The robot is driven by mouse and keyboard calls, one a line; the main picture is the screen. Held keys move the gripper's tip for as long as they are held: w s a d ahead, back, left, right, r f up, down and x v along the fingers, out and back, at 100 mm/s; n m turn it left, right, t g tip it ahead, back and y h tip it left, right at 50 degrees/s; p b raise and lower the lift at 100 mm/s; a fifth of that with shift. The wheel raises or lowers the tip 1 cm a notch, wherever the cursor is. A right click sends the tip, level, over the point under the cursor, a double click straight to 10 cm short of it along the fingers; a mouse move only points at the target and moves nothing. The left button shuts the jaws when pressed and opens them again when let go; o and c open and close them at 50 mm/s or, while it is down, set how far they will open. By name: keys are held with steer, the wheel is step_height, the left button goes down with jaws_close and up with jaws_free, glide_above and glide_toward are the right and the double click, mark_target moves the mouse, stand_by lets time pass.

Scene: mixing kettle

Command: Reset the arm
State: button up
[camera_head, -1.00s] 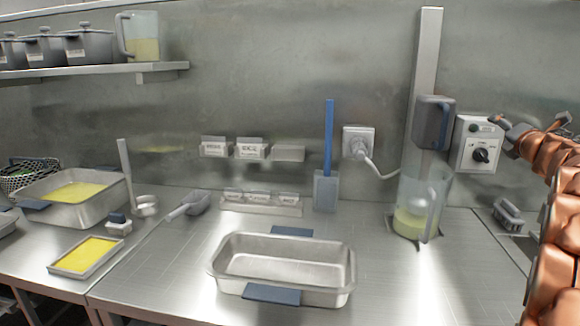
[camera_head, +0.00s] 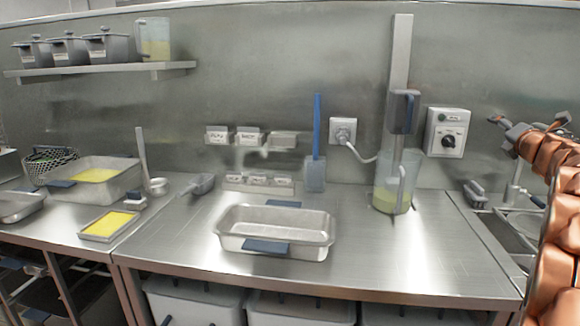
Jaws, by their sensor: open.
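My copper-coloured arm (camera_head: 562,200) rises along the right edge of the head view. My gripper (camera_head: 512,130) is at its upper end, dark with orange-tinted parts, pointing left with its fingers apart. It is small and partly turned away in this view. No object shows between its fingers. It is to the right of the control box (camera_head: 447,132) with a dark knob, apart from it as far as I can see.
A clear jug (camera_head: 410,180) with yellow-green liquid stands under the mixer (camera_head: 405,110). An empty metal pan (camera_head: 232,232) sits on the counter (camera_head: 370,255). Left are a yellow-filled pan (camera_head: 120,185) and small tray (camera_head: 88,232). A sink (camera_head: 525,225) lies at right. The counter's front right is clear.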

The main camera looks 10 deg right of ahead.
steer(key=s+a+f+m+g, duration=0.5)
steer(key=s+a+f+m, duration=0.2)
steer(key=a+f+m, duration=0.4)
steer(key=s+a+f+m+g, duration=0.7)
steer(key=a+f, duration=0.3)
steer(key=a, duration=0.3)
steer(key=s+a+f+m+g+y, duration=0.2)
steer(key=s+a+f, duration=0.3)
steer(key=s+a, duration=0.4)
steer(key=s+a+f+m+g+y, duration=0.1)
steer(key=s+a+f+g+y, duration=0.2)
steer(key=s+a, duration=0.6)
steer(key=s+a+f+m+g+y, duration=0.1)
steer(key=s+a+f+m+g, duration=0.1)
steer(key=s+a+f, duration=0.7)
step_height(320, 180, down, 7)
steer(key=d+b, duration=0.1)
steer(key=b, duration=0.9)
step_height(320, 180, up, 25)
steer(key=s+p, duration=0.2)
steer(key=p, duration=2.1)
steer(key=shift+d+p, duration=0.2)
steer(key=shift+p, duration=0.1)
